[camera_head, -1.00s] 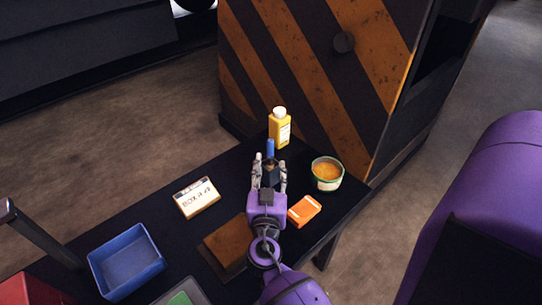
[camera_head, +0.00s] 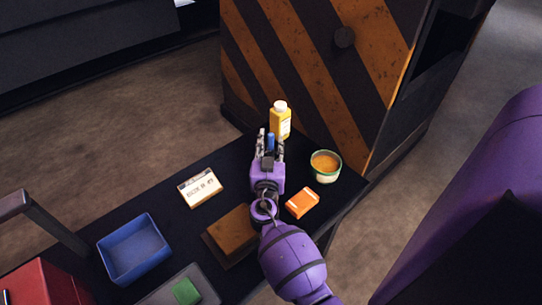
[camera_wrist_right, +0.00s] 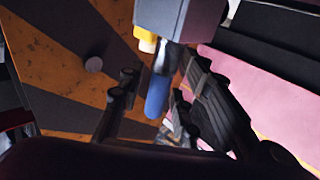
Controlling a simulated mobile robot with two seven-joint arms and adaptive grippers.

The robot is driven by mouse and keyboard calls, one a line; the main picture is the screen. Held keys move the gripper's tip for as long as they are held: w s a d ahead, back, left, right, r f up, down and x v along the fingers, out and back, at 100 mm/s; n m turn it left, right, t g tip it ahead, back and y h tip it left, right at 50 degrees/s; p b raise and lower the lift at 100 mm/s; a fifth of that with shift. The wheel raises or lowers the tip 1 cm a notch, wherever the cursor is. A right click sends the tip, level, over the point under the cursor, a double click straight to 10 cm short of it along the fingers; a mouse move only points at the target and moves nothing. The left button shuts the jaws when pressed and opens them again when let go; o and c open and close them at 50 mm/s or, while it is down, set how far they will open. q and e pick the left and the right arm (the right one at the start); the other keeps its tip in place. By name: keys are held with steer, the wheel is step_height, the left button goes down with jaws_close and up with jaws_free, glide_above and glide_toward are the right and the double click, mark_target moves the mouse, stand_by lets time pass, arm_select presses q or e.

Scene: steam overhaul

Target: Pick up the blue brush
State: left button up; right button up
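The blue brush (camera_head: 270,142) shows only its blue handle, between the fingers of my right gripper (camera_head: 271,147), beyond the middle of the black table. In the right wrist view the handle (camera_wrist_right: 157,96) lies between the two dark fingers of the right gripper (camera_wrist_right: 158,85). A narrow gap shows between the handle and the left finger; the right finger is very close to it. The fingers look open around the handle. The brush's other end is hidden or unclear. My left gripper is in neither view.
A yellow bottle (camera_head: 280,122) stands just beyond the gripper. An orange-filled tin (camera_head: 325,165) and an orange box (camera_head: 302,203) are to its right. A white-and-tan box (camera_head: 200,187), brown block (camera_head: 233,230) and blue tray (camera_head: 133,249) are left. A striped cabinet (camera_head: 330,60) stands behind.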

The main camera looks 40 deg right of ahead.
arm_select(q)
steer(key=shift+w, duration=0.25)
arm_select(e)
jaws_close()
